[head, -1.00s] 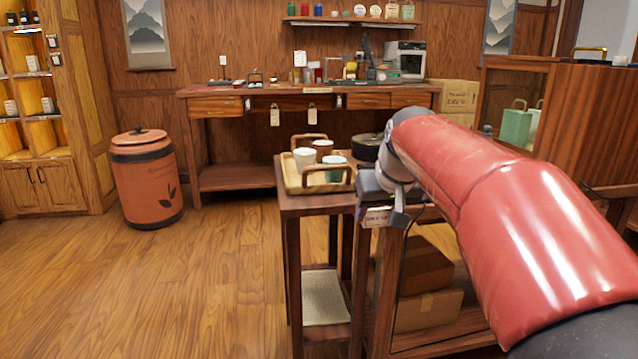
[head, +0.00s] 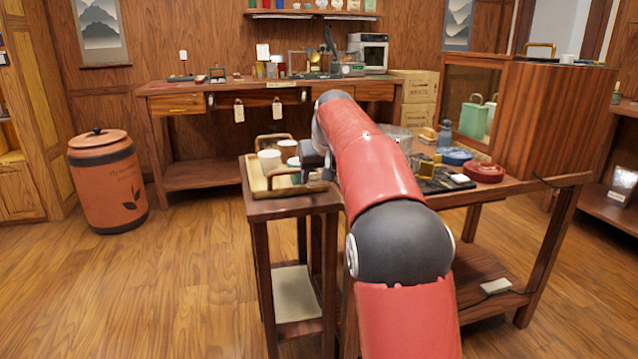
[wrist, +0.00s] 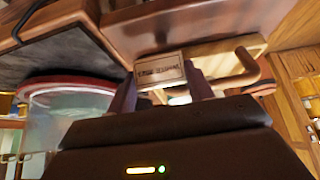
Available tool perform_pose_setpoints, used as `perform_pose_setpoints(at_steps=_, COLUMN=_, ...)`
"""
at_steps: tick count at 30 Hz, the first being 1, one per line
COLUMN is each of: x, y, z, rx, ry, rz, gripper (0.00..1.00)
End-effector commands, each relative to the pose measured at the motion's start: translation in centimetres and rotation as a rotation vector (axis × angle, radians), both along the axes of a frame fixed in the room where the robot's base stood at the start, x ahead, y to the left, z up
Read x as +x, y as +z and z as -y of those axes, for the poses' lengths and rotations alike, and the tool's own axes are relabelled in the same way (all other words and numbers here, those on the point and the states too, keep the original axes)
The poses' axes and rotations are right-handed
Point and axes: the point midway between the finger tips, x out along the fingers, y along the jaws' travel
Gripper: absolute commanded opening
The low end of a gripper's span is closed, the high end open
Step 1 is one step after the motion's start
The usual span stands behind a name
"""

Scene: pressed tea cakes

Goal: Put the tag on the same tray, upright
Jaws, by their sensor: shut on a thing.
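The tag (wrist: 160,70) is a small pale card with dark lettering, held between the two fingers of my gripper (wrist: 161,88) in the wrist view. My gripper is shut on it. The wooden tray (head: 258,185) stands on a small side table in the head view and holds several cups, a white cup (head: 268,160) among them. The tray (wrist: 222,46) also shows just beyond the tag in the wrist view, with its handle at the right. In the head view my gripper is at the tray's right end, mostly hidden by my arm, and the tag is hidden.
The small side table (head: 290,206) adjoins a larger table (head: 520,188) with a black mat, a red dish (head: 484,172) and a blue dish (head: 455,157). A clear vessel (wrist: 70,110) is close to my gripper. Open floor lies at left, beside an orange bin (head: 108,185).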

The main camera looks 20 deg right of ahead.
Motion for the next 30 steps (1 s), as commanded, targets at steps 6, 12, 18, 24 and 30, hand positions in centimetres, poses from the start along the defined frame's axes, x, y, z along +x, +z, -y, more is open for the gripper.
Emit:
perform_pose_setpoints(at_steps=6, x=0.0, y=-2.9, z=0.0, rx=0.001, ry=0.001, rz=-0.002, gripper=0.31)
perform_pose_setpoints(at_steps=12, x=0.0, y=-3.5, z=0.0, rx=0.0, ry=0.0, rz=0.0, gripper=0.31)
perform_pose_setpoints(at_steps=18, x=0.0, y=-3.7, z=0.0, rx=0.0, ry=0.0, rz=0.0, gripper=0.31)
perform_pose_setpoints(at_steps=24, x=0.0, y=-3.8, z=0.0, rx=0.0, ry=0.0, rz=0.0, gripper=0.68)
perform_pose_setpoints(at_steps=30, x=0.0, y=-3.8, z=0.0, rx=0.0, ry=0.0, rz=0.0, gripper=0.73)
